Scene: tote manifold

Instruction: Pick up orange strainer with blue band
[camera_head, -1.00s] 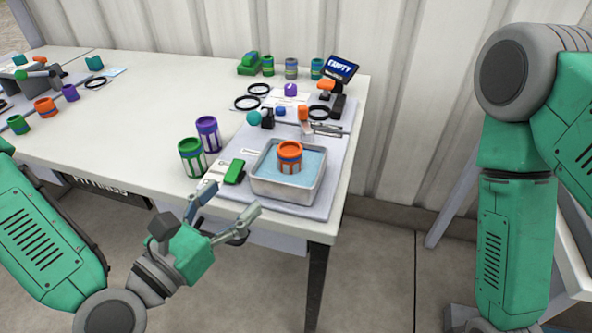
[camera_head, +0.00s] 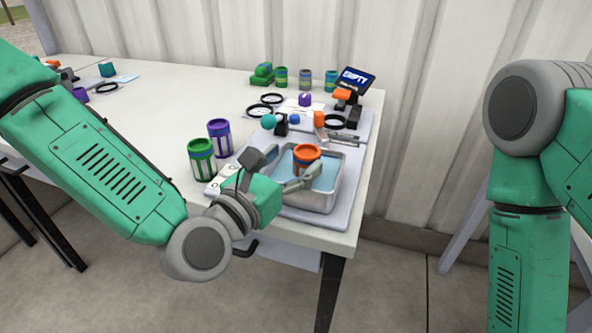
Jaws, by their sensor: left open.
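The orange strainer with a blue band (camera_head: 306,155) stands upright in a metal tray (camera_head: 322,203) with a light blue bottom, near the table's right front corner. My left gripper (camera_head: 300,172) is open at the tray, with a finger showing in front of the strainer's lower part. Its other finger is mostly hidden behind the gripper body, so I cannot tell whether it touches the strainer. My right arm stands at the right edge of the picture; its gripper is out of view.
A green strainer (camera_head: 202,160) and a purple strainer (camera_head: 219,138) stand left of the tray. Behind it lie black rings, small coloured parts and a dark "EMPTY" sign (camera_head: 356,80). Several small cans stand at the back edge. The table's left middle (camera_head: 150,100) is clear.

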